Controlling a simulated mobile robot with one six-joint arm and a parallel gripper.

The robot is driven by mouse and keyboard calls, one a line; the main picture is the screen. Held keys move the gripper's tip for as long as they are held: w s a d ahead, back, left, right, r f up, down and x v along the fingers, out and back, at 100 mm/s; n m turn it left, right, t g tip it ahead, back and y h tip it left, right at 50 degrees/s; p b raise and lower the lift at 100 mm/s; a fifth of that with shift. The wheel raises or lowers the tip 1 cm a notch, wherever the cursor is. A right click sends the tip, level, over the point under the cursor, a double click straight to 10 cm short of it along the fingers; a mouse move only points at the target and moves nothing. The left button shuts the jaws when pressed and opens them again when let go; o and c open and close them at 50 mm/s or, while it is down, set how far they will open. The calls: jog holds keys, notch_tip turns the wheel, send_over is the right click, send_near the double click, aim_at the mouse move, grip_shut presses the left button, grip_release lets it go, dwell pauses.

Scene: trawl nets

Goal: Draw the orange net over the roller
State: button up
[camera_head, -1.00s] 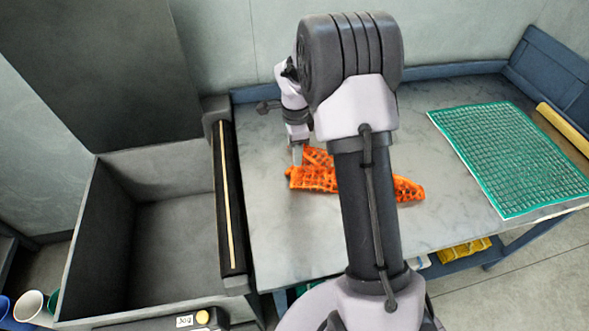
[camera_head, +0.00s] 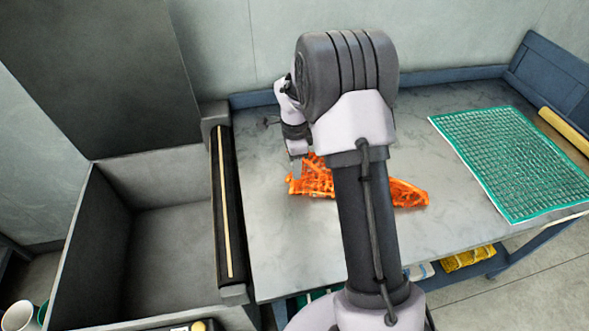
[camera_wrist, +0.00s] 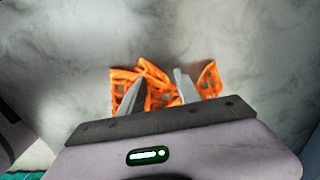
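The orange net (camera_head: 316,180) lies crumpled on the grey table, with its middle hidden behind my arm and its right end (camera_head: 408,194) showing beyond. My gripper (camera_wrist: 158,80) points down at the net. In the wrist view its two fingers stand apart, with orange mesh (camera_wrist: 156,93) between them and beyond both sides. I see no clear pinch on the mesh. The dark roller (camera_head: 214,190), with a pale strip along it, runs along the table's left edge, left of the net and apart from it.
A deep grey bin (camera_head: 80,240) stands left of the roller. A green net (camera_head: 515,160) lies flat on the table's right side, near a yellow roll (camera_head: 562,132). A blue rim (camera_head: 440,72) borders the table's back. The tabletop between roller and orange net is clear.

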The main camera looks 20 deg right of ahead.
grip_shut()
jog(key=shift+r, duration=0.15)
